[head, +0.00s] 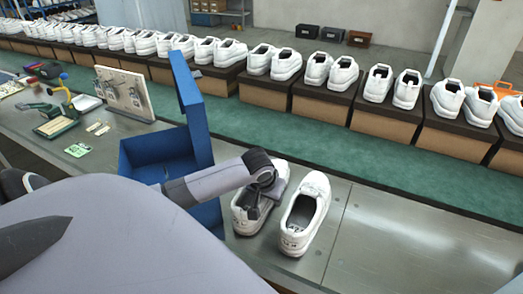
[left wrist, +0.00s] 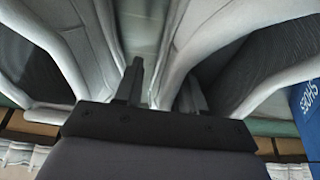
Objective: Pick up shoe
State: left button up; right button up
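Two white shoes stand side by side on the metal table, the left shoe (head: 242,222) and the right shoe (head: 305,215). My left gripper (head: 262,203) reaches down over the left shoe and hides part of its opening. In the left wrist view the fingers (left wrist: 163,78) stand apart. The side wall of one shoe (left wrist: 180,50) runs between them, one finger inside the dark opening and the other in the gap between the shoes. I see no clear grip on the wall. My right gripper is not in view.
An open blue box (head: 160,145) stands just left of the shoes, its lid upright. Behind the table runs a green belt (head: 290,140), then a row of shoes on brown boxes (head: 390,120). Tools and a pegboard (head: 125,92) lie left. The table (head: 400,240) is clear at right.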

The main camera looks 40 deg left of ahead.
pick_arm(q)
grip_shut()
jog(key=shift+r, duration=0.1)
notch_tip(320, 180, up, 18)
jog(key=s+d+f+m+h, duration=0.1)
jog(key=s+d+m, duration=0.15)
jog(key=d, duration=0.55)
jog(key=s+d+f+m, duration=0.1)
jog(key=s+d, duration=0.2)
jog(key=d, duration=0.5)
jog(key=w+a+r+n, duration=0.1)
jog(key=w+a+r, duration=0.1)
jog(key=a, duration=0.6)
jog(key=w+a+r+n+y, duration=0.1)
jog(key=w+a+r+n, duration=0.1)
jog(key=a, duration=0.6)
jog(key=shift+w, duration=0.8)
